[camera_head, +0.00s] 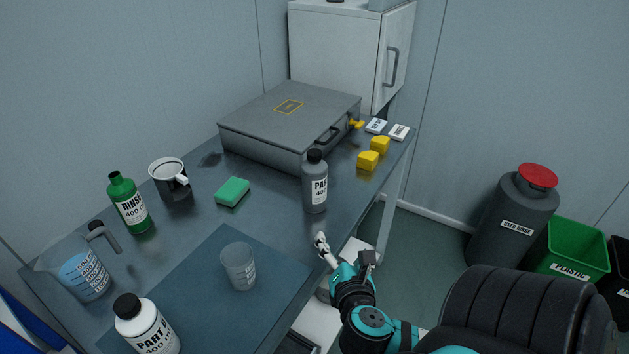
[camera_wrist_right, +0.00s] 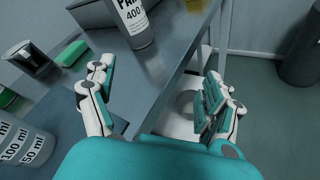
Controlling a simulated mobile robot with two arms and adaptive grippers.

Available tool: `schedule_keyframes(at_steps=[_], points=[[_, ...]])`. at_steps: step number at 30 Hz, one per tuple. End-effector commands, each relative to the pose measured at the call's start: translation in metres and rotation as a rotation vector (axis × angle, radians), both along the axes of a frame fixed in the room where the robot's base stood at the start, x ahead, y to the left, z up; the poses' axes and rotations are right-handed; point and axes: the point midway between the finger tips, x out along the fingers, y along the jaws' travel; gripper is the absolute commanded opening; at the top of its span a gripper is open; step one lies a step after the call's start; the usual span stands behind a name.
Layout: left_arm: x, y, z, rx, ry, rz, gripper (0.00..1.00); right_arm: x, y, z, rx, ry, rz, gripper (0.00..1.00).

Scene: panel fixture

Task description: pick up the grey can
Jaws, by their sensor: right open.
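The grey can (camera_head: 315,190) is a bottle-shaped grey container with a black cap and a white label reading "400". It stands upright near the table's right edge, in front of the grey case. Its lower part shows at the top of the right wrist view (camera_wrist_right: 135,22). My right gripper (camera_head: 345,252) is open and empty, on the near side of the can, by the table's edge. In the right wrist view its fingers (camera_wrist_right: 155,78) are spread wide, with the can beyond them and apart from them. My left gripper is not in view.
A clear beaker (camera_head: 239,267) stands on the blue mat (camera_head: 190,290), left of my gripper. A white bottle (camera_head: 147,328), green bottle (camera_head: 129,205), green sponge (camera_head: 232,192) and mug (camera_head: 171,180) stand further left. The large grey case (camera_head: 270,125) and yellow blocks (camera_head: 367,160) lie behind.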

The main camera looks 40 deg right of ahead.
Motion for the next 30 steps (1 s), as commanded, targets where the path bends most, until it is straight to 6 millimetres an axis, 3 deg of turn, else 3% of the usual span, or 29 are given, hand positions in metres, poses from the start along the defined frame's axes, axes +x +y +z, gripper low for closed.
schedule_keyframes(at_steps=[4, 9, 24, 30], points=[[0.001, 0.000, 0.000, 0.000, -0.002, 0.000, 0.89, 0.017, -0.002, 0.037, -0.416, 0.053, 0.159, 0.86], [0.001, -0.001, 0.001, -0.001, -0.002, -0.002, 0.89, 0.029, 0.002, 0.058, -0.659, 0.086, 0.231, 0.86], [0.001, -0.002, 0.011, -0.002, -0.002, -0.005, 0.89, 0.114, -0.048, 0.060, -0.677, 0.088, 0.230, 0.86], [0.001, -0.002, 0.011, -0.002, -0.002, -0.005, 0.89, 0.130, -0.057, 0.058, -0.675, 0.089, 0.233, 0.86]])
